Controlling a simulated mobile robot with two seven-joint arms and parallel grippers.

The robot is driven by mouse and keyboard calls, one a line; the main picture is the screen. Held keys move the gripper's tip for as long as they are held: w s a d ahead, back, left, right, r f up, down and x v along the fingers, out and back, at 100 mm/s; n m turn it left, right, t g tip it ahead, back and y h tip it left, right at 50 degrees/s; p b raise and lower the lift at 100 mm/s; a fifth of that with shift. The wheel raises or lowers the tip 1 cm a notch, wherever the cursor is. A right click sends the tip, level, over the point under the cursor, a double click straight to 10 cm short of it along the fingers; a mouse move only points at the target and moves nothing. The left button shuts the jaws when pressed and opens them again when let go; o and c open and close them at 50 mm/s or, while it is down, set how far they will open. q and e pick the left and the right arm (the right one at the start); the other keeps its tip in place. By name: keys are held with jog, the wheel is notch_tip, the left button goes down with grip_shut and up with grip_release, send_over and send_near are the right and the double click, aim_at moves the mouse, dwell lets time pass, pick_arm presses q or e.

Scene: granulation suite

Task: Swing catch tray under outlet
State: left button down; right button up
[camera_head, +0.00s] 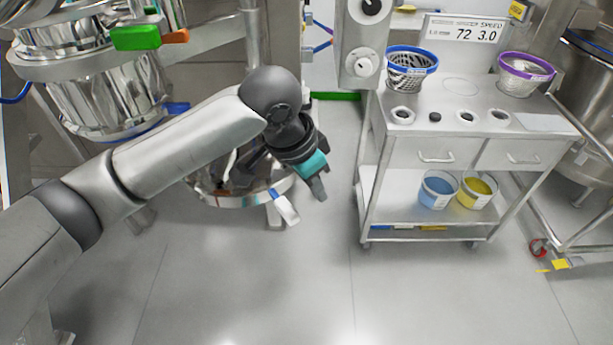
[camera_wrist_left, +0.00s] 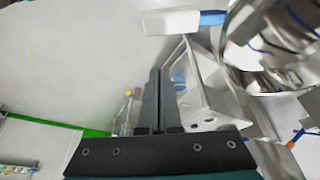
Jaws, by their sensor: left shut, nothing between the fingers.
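The catch tray, a round shiny steel pan (camera_head: 232,203), stands left of centre in the head view, partly hidden behind my left arm. A handle with a white grip (camera_head: 287,209) and a blue collar sticks out from its front right. In the left wrist view the tray (camera_wrist_left: 258,86) is at the upper right, and its white handle (camera_wrist_left: 172,22) lies beyond the fingertips. My left gripper (camera_head: 321,194) is shut and empty, just right of the handle and apart from it. It also shows in the left wrist view (camera_wrist_left: 158,76). I cannot make out the outlet clearly. My right gripper is not in view.
A two-level steel cart (camera_head: 470,130) with tubs stands to the right. A grey control box (camera_head: 361,45) hangs at top centre. The floor in front is clear.

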pick_arm(q)
jog(key=s+a+f, duration=0.1)
jog(key=s+a, duration=0.1)
jog(key=shift+a+f, duration=0.35)
jog(key=shift+a, duration=0.05)
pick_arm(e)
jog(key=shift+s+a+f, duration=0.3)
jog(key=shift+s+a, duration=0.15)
pick_arm(q)
jog(key=shift+a, duration=0.1)
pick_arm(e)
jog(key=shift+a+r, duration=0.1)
